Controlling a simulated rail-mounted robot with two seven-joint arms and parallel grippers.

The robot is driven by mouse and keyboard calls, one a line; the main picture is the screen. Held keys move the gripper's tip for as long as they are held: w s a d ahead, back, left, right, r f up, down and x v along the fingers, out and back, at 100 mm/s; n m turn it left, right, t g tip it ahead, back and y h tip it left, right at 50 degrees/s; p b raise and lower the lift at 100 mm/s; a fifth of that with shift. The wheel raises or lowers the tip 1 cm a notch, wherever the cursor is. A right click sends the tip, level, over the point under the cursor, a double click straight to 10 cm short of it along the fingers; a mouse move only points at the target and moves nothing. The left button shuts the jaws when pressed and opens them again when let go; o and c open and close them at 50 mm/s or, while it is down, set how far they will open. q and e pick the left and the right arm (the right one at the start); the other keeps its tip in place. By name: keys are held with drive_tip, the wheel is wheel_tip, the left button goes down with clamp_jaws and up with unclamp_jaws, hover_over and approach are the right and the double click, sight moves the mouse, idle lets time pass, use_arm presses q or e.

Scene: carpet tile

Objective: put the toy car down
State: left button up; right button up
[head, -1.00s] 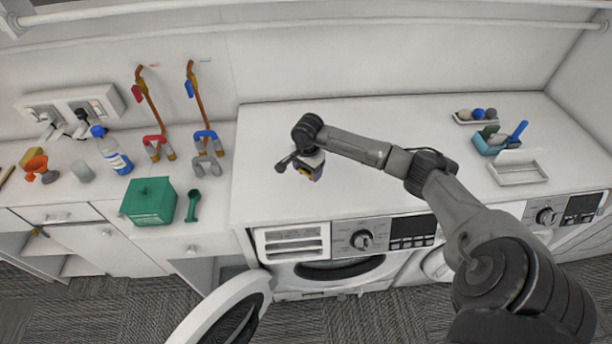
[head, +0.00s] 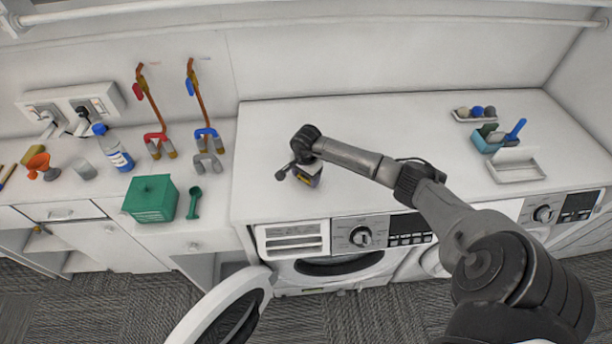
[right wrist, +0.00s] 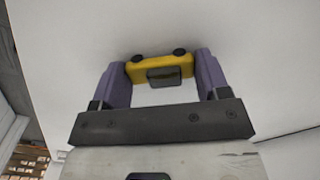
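The toy car (right wrist: 160,71) is yellow with dark wheels and a dark window. In the right wrist view it sits between the two purple fingers of my right gripper (right wrist: 163,78), with a finger against each end. In the head view my right gripper (head: 308,178) points down over the left part of the white countertop (head: 262,150). The wrist and fingers hide most of the car there. I cannot tell whether the car touches the countertop. My left gripper is not in view.
The countertop around the gripper is clear. At its right stand a white tray (head: 520,174), a teal caddy (head: 487,142) and a small tray of balls (head: 462,118). A green box (head: 150,200) stands on the lower counter at left. A washer door (head: 225,310) hangs open below.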

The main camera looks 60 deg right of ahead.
drive_tip(key=o, duration=0.4)
drive_tip(key=shift+r, duration=0.1)
